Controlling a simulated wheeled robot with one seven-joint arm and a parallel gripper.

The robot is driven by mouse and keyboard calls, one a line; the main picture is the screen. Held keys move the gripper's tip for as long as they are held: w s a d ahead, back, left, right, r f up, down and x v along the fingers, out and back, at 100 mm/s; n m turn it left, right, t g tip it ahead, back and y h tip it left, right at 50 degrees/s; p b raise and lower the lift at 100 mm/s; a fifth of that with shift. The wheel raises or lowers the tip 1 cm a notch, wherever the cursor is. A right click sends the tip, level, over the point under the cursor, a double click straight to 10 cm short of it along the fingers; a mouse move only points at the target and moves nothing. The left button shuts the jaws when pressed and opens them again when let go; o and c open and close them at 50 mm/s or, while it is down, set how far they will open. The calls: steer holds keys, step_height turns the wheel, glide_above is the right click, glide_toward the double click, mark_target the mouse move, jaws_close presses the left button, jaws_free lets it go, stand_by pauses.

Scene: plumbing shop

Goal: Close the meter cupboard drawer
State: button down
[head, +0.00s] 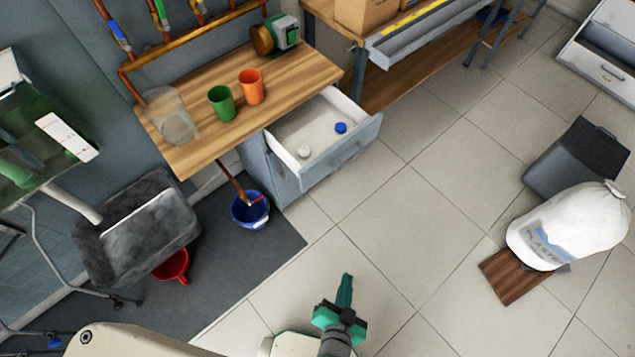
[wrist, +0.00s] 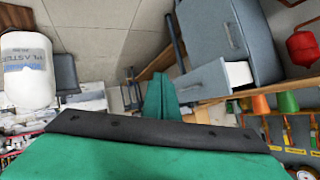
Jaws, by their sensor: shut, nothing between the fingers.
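The meter cupboard (head: 268,174) is grey-blue and stands under a wooden worktop. Its top drawer (head: 350,151) is pulled out, with a white inside holding a blue cap (head: 341,128) and a white cap (head: 304,151). My green gripper (head: 345,290) is shut and empty, over the floor in front of the cupboard and well apart from the drawer. In the wrist view the fingers (wrist: 162,98) are together, and the open drawer (wrist: 205,85) shows beyond them, to their right, with the cupboard (wrist: 235,35) beside it.
On the worktop (head: 220,135) stand a green cup (head: 221,103), an orange cup (head: 251,86) and a clear container (head: 171,116). A blue bucket (head: 249,210) stands left of the cupboard. A white plaster sack (head: 570,225) lies at right. The tiled floor between is clear.

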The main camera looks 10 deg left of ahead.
steer(key=w+a+f+m+g+y, duration=0.1)
steer(key=w+f+m+g+y, duration=0.15)
steer(key=w+f, duration=0.4)
steer(key=y, duration=0.9)
glide_toward(309, 179)
steer(key=shift+g, duration=0.35)
steer(key=x, duration=0.6)
steer(key=shift+w+d, duration=0.1)
steer(key=shift+w, duration=0.15)
